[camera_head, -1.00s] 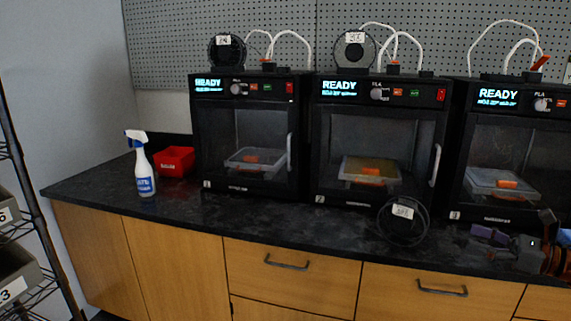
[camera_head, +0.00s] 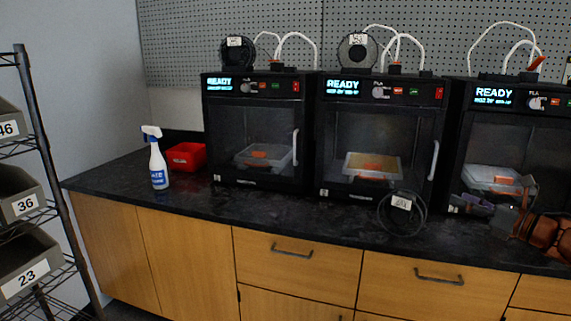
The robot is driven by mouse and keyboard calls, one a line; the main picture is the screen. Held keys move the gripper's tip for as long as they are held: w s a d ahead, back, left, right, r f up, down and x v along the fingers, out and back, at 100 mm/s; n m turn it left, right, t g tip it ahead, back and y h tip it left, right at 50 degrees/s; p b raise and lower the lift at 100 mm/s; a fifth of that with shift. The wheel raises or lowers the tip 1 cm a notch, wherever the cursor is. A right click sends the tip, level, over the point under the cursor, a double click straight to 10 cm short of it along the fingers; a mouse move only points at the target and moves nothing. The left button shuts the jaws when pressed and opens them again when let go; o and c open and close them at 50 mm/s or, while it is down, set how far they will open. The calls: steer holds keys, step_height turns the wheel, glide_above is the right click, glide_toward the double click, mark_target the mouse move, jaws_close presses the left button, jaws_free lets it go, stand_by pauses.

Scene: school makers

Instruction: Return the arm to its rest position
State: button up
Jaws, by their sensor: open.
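My gripper (camera_head: 467,205) is at the right side of the view, on the end of my orange-brown arm, which comes in from the right edge. It points left, in front of the rightmost printer, over the black counter (camera_head: 290,213). Its fingers look apart, and I see nothing between them. The fingers are small and dark in this view.
Three black printers stand on the counter: left (camera_head: 257,172), middle (camera_head: 338,190) and right (camera_head: 470,150). A black spool (camera_head: 402,228) leans near the counter's front edge, left of my gripper. A spray bottle (camera_head: 158,180) and a red bin (camera_head: 185,156) stand left. A wire shelf (camera_head: 50,140) is far left.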

steer(key=w+a+r+m+t+h, duration=0.1)
steer(key=w+a+r+m+h, duration=0.25)
steer(key=w+m+h, duration=0.85)
steer(key=s+a+f+m+g, duration=0.55)
steer(key=s+f+m, duration=0.25)
steer(key=s+m, duration=0.2)
steer(key=s+a+f+m+g, duration=0.4)
steer(key=s+a+f+m, duration=0.25)
steer(key=s+m, duration=0.3)
steer(key=s+a+f+m+g+y, duration=0.1)
steer(key=s+a+f+m+g, duration=0.3)
steer(key=s, duration=0.6)
steer(key=s+a+f+m+g+y, duration=0.1)
steer(key=s+a+f+g, duration=0.15)
steer(key=s+a, duration=0.6)
steer(key=s+a+f+m+g+y, duration=0.1)
steer(key=s+a+f+m+g, duration=0.2)
steer(key=s, duration=0.9)
step_height(320, 180, up, 23)
steer(key=p, duration=2)
steer(key=shift+s+a+p, duration=0.25)
steer(key=shift+s+p, duration=0.1)
